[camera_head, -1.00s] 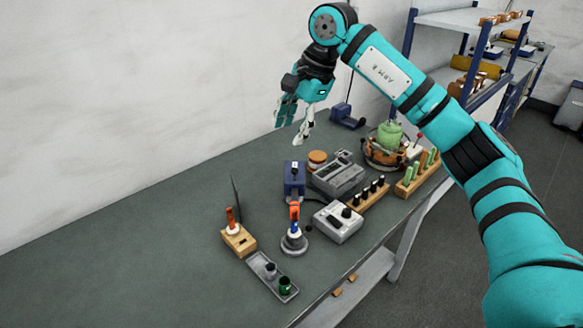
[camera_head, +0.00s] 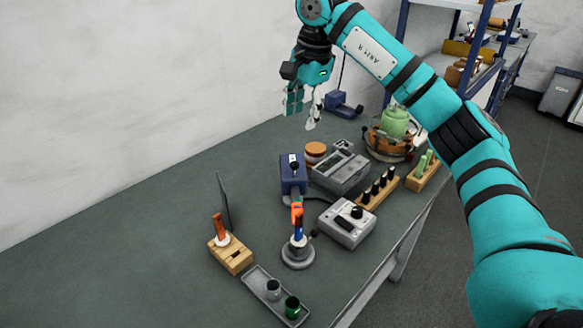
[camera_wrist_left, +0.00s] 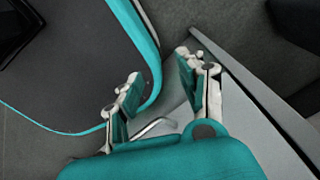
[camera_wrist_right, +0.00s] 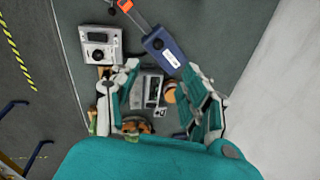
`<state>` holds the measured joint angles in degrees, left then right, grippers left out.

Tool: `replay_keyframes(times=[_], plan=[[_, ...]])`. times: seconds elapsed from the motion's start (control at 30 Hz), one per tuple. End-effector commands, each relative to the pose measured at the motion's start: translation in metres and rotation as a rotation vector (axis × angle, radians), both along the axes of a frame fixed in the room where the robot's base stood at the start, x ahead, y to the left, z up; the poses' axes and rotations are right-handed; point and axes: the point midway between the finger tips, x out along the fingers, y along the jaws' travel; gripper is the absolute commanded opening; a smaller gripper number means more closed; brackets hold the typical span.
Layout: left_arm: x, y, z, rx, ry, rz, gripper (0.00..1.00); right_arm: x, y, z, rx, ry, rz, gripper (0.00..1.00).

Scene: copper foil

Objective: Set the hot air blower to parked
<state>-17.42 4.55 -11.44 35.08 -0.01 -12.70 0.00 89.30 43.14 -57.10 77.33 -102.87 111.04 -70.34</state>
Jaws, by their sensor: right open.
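Which device is the hot air blower is not certain. A blue box (camera_head: 293,172) with a small dark knob stands mid-table, with an orange-and-blue handpiece (camera_head: 297,212) in front, above a round grey base (camera_head: 298,252). The box also shows in the right wrist view (camera_wrist_right: 165,50). Another blue device (camera_head: 342,105) stands at the back, by the wall. My right gripper (camera_head: 303,112) is open and empty, above the back of the table, pointing down. In the right wrist view its fingers (camera_wrist_right: 165,80) are apart. My left gripper (camera_wrist_left: 158,72) shows only in its wrist view, open and empty.
A wooden block (camera_head: 230,254) and a tray (camera_head: 262,286) stand in front. The table's left is clear.

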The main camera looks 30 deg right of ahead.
Motion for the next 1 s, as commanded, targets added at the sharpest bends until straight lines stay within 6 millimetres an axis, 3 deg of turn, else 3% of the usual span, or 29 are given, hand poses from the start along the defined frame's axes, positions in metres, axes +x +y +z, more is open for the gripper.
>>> replay_keyframes(times=[0.6, 0.8, 1.0], plan=[[0.009, -0.001, 0.022, -0.002, -0.016, 0.000, 0.40, 0.022, 0.005, -0.123, 0.000, 0.004, 0.000, 0.45], [0.009, -0.001, 0.027, -0.002, -0.016, 0.000, 0.40, 0.028, 0.005, -0.150, 0.001, 0.002, 0.000, 0.45], [0.009, -0.001, 0.028, -0.002, -0.015, 0.000, 0.40, 0.030, 0.006, -0.160, 0.001, 0.000, 0.001, 0.45]])
